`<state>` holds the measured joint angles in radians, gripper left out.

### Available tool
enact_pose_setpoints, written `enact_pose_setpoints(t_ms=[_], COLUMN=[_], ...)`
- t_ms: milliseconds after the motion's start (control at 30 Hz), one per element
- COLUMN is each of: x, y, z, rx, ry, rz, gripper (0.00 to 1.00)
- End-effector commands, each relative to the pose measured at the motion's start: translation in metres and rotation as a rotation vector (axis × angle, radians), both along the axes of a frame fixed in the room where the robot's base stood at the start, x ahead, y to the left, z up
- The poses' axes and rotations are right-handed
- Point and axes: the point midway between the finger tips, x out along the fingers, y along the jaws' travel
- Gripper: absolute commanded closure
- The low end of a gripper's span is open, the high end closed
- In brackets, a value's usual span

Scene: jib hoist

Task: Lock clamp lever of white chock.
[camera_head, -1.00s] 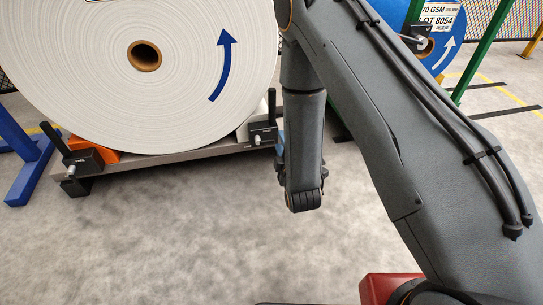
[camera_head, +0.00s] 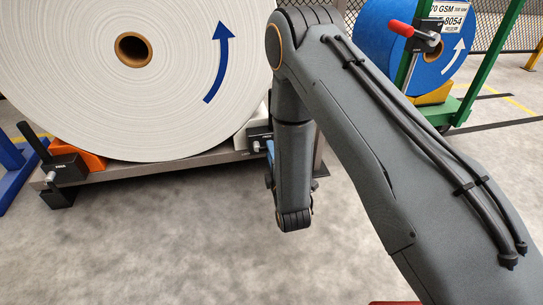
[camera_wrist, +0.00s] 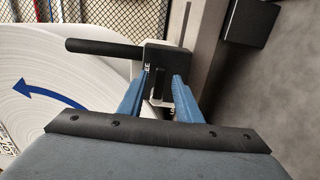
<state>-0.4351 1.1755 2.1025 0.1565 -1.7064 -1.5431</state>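The white chock (camera_head: 250,126) sits at the right foot of the large white roll in the head view, partly hidden behind my arm. Its black clamp block (camera_head: 259,137) shows beside my arm's edge. In the wrist view the black clamp block (camera_wrist: 165,58) is straight ahead of my gripper (camera_wrist: 161,84). Its black lever (camera_wrist: 104,48) extends left from the block, across the face of the roll. My gripper's two blue fingers are apart, their tips close to the block's near side; I cannot tell whether they touch it. In the head view the gripper is mostly hidden by my arm.
The white roll (camera_head: 70,90) rests on a grey stand (camera_head: 150,173). An orange chock (camera_head: 88,160) with a black clamp and raised lever (camera_head: 33,142) is at the left. A blue roll on a green frame (camera_head: 490,70), with a red-handled clamp, stands right. Floor in front is clear.

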Motion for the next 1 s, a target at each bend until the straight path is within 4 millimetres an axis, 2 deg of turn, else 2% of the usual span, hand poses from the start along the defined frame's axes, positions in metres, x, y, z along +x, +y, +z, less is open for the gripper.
enact_pose_setpoints(t_ms=[100, 400, 600, 1000], x=[0.0067, 0.0082, 0.0081, 0.0076], y=[0.0017, 0.0023, 0.0023, 0.0021], z=[-0.0007, 0.0002, 0.0002, -0.0008], rx=[0.0, 0.0, 0.0, 0.053], ry=[0.0, 0.001, 0.001, 0.016], rz=[0.0, 0.0, 0.0, -0.001], gripper=[0.69, 0.69, 1.0, 1.0])
